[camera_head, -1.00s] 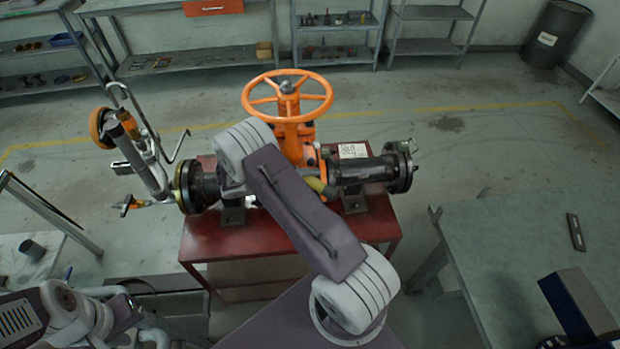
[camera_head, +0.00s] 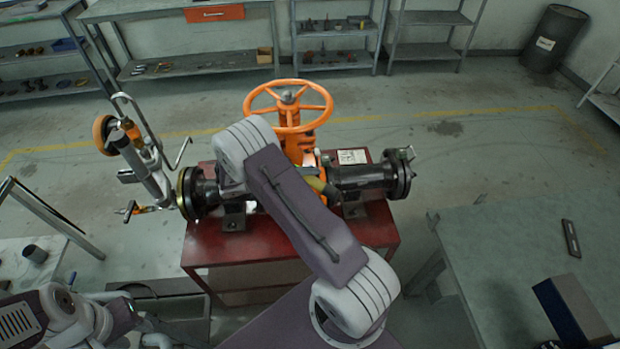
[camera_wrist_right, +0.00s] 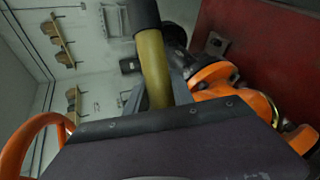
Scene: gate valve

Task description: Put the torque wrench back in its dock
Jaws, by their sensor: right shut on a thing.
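My right gripper (camera_wrist_right: 160,95) is shut on a yellow bar with a black end, which looks like the torque wrench (camera_wrist_right: 152,60). In the head view, a short yellow and dark piece of the wrench (camera_head: 322,187) shows past my arm's edge, close to the valve pipe; the right gripper is hidden behind that arm. The orange gate valve (camera_head: 291,118) stands beside it. Its body also shows right of the wrench in the wrist view (camera_wrist_right: 215,75). My left arm is at the lower left; its fingers cannot be made out. I cannot identify the dock.
The valve's black pipe (camera_head: 360,176) sits on a red stand (camera_head: 345,245). A workbench (camera_head: 500,250) at right carries a flat dark bar (camera_head: 571,238) and a blue-and-grey box (camera_head: 570,310). Shelves line the back; open floor lies between.

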